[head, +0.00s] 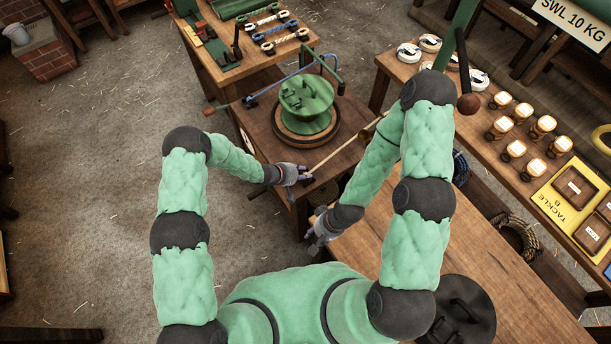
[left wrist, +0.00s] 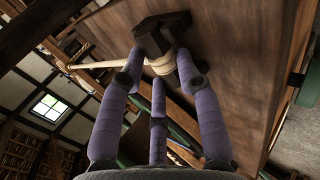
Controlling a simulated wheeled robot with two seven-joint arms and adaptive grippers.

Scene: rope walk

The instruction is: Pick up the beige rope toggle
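In the head view the beige rope (head: 336,156) runs as a slanting line from my left gripper up towards the right. My left gripper (head: 303,177) is at the low end of this line. In the left wrist view its purple fingers (left wrist: 160,70) reach around the knot; whether they press on it is unclear. My right gripper (head: 316,238) is lower, beside the bench edge, its fingers small and partly hidden.
A green rope-winding machine (head: 306,97) with a round wooden base stands on the table behind my left gripper. A wooden bench (head: 420,265) lies at the lower right. Rope coils and labelled blocks fill the right table (head: 463,121). The floor at left (head: 90,200) is open.

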